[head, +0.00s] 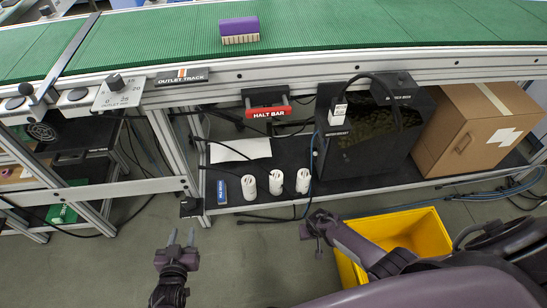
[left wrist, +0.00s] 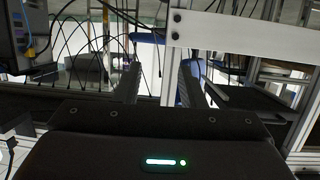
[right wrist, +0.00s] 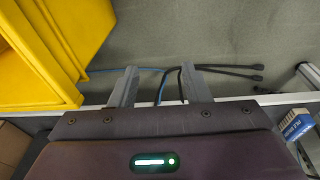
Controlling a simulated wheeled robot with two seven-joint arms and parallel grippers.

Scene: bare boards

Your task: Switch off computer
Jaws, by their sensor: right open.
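The computer looks to be the black tower (head: 345,150) with a dark mesh side, standing on the shelf under the conveyor. Cables and a small white labelled plug lie against its top. A power switch cannot be made out. My left gripper (head: 181,238) is open and empty, low over the floor, left of and well away from the tower. In the left wrist view its fingers stand apart, facing the frame and hanging cables. My right gripper (head: 316,226) is in front of the shelf edge below the tower. In the right wrist view its fingers (right wrist: 157,88) are apart, with cables beyond them.
A cardboard box (head: 480,128) stands right of the tower. Several white cylinders (head: 275,182) and a blue box (head: 221,191) line the shelf front. A red halt bar (head: 268,112) hangs above. A yellow bin (head: 425,232) sits on the floor near my right arm.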

